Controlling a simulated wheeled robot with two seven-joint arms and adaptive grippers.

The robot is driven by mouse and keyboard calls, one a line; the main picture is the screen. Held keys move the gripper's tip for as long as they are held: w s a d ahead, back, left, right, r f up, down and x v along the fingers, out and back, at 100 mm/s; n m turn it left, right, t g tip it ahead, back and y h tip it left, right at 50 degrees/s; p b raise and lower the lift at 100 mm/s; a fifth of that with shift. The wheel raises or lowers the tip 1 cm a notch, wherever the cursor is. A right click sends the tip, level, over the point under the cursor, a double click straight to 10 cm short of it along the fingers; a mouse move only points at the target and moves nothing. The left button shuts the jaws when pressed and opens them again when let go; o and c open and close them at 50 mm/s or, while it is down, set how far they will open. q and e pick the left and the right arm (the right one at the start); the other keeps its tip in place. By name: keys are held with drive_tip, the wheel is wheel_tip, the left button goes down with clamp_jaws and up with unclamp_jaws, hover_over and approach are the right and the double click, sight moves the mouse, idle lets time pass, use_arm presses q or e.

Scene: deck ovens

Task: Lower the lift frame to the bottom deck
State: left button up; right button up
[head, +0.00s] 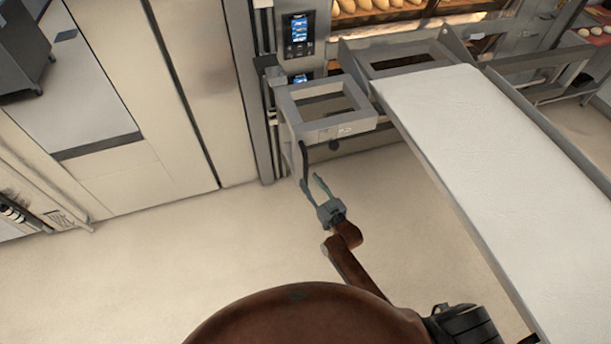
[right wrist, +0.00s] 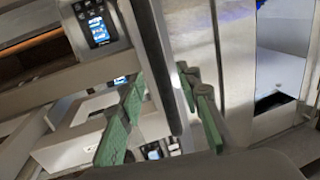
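The grey lift frame (head: 290,118) stands against the deck oven, with a square open section at its left end and a long white loading surface (head: 450,120) beside it. A dark handle bar (head: 304,162) hangs from its front left corner, with a dark knob nearby. My right gripper (head: 314,181) is open just below the frame, at the lower end of the bar. In the right wrist view the green finger pads (right wrist: 163,118) stand apart, and the dark bar (right wrist: 153,60) shows between them; contact cannot be told. My left gripper is not in view.
Loaves (head: 375,8) lie in a lit oven deck at the top. A control panel (head: 299,33) is mounted left of it. The floor (head: 130,270) at left and front is clear.

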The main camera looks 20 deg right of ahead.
sight(307, 177)
drive_tip(key=shift+x, duration=2.1)
drive_tip(key=shift+c, duration=0.3)
drive_tip(key=shift+f, duration=0.1)
clamp_jaws()
